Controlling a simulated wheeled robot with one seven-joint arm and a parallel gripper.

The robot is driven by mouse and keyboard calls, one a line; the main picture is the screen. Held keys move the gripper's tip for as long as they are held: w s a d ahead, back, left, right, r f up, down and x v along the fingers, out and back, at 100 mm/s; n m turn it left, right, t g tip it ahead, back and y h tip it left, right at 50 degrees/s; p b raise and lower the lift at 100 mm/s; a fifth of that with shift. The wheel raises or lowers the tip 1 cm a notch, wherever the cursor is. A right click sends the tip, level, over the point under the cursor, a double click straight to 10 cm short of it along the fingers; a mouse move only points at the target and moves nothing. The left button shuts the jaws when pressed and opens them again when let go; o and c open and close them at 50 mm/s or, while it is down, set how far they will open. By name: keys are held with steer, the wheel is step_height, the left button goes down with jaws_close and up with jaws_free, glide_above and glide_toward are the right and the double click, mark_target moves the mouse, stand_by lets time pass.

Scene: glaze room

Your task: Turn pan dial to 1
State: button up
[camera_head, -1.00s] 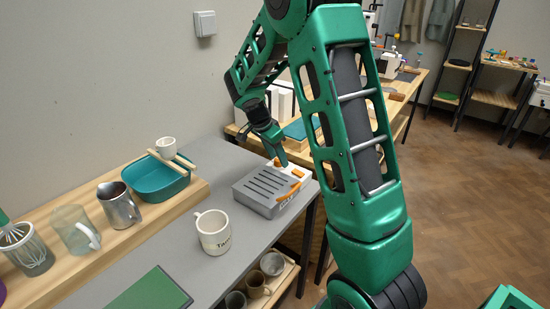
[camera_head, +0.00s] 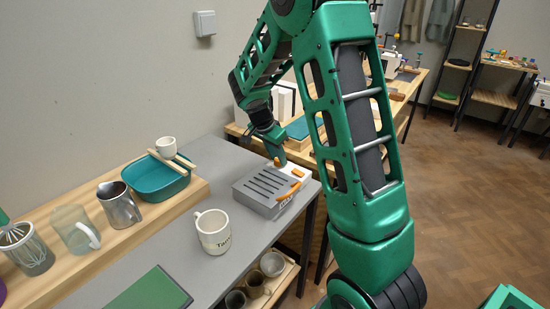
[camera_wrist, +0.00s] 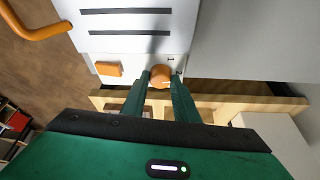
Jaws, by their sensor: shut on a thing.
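The pan dial, a round orange knob (camera_wrist: 160,76), sits on the white control strip of a grey slotted appliance (camera_head: 262,190). In the wrist view my gripper (camera_wrist: 161,80) has its two green fingers on either side of the knob, shut on it. In the head view my gripper (camera_head: 278,158) reaches down to the appliance's far end, and the orange knob shows just below the fingers. An orange rectangular button (camera_wrist: 108,69) lies left of the knob in the wrist view. The dial's markings are too small to read.
An orange handle (camera_head: 290,191) sticks out from the appliance's side. A white mug (camera_head: 213,232) stands on the grey table near it. A teal basin (camera_head: 156,179), a metal pitcher (camera_head: 119,205) and a glass mug (camera_head: 75,230) stand on the wooden shelf at left.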

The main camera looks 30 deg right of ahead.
steer(key=n+t, duration=0.1)
steer(key=n, duration=0.4)
steer(key=shift+s+d+t+y, duration=0.1)
steer(key=shift+t+y, duration=0.3)
steer(key=n, duration=0.2)
steer(key=n+t+y, duration=0.1)
steer(key=n, duration=0.2)
steer(key=shift+d+n+y, duration=0.1)
steer(key=shift+n+y, duration=0.2)
steer(key=o, duration=1)
steer(key=shift+s, duration=0.1)
steer(key=shift+o, duration=0.2)
steer(key=v, duration=1)
steer(key=shift+s+r, duration=0.25)
steer(key=shift+r, duration=0.1)
steer(key=s+a+m+g+y, duration=0.1)
steer(key=s+a+g+y, duration=0.1)
steer(key=s, duration=3)
steer(key=shift+a+f+g, duration=0.3)
steer(key=shift+a+g, duration=0.35)
steer(key=shift+g, duration=0.25)
